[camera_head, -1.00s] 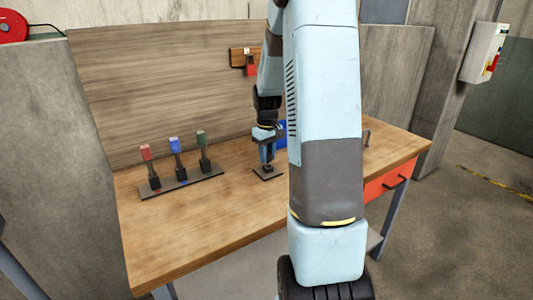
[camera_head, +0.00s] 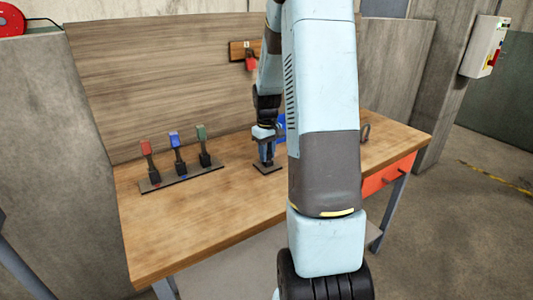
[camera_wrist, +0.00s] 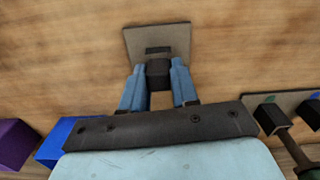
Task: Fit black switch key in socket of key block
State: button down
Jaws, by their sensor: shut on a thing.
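My gripper (camera_head: 267,160) is low over the key block (camera_head: 268,170), a small flat plate on the bench, which also shows in the wrist view (camera_wrist: 175,40). In the wrist view the two blue fingers of my gripper (camera_wrist: 158,77) are shut on the black switch key (camera_wrist: 159,74), a dark block between the fingertips. The key overlaps the plate's near half, close to a dark raised part in the plate's middle. The fingers and the key hide part of the socket. I cannot tell whether the key's end is inside it.
A rack (camera_head: 182,179) holds upright red (camera_head: 146,147), blue (camera_head: 174,140) and green-topped (camera_head: 203,132) handles to the left. A blue thing (camera_head: 281,123) is partly hidden behind my arm; blue (camera_wrist: 60,142) and purple (camera_wrist: 14,143) blocks show in the wrist view. The front bench top is clear.

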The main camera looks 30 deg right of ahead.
jog(key=c, duration=0.8)
grip_release()
jog(key=shift+r, duration=0.15)
notch_tip(320, 180, up, 14)
jog(key=shift+f, duration=0.25)
jog(key=shift+a, duration=0.1)
jog(key=s+a+r+t, duration=0.2)
jog(key=s+a+r, duration=0.1)
jog(key=s+a, duration=0.3)
jog(key=s+a+r+m+t, duration=0.1)
jog(key=s+a+r, duration=0.2)
jog(key=s+a, duration=0.3)
jog(key=s+a+r+t, duration=0.2)
jog(key=s+a, duration=0.4)
jog(key=s, duration=0.7)
jog(key=shift+s+a+r+m+t, duration=0.15)
jog(key=shift+s+r, duration=0.05)
jog(key=shift+r, duration=0.2)
jog(key=shift+s+a+r+m+t, duration=0.1)
jog(key=shift+s+r+m+t, duration=0.1)
jog(key=shift+r, duration=0.15)
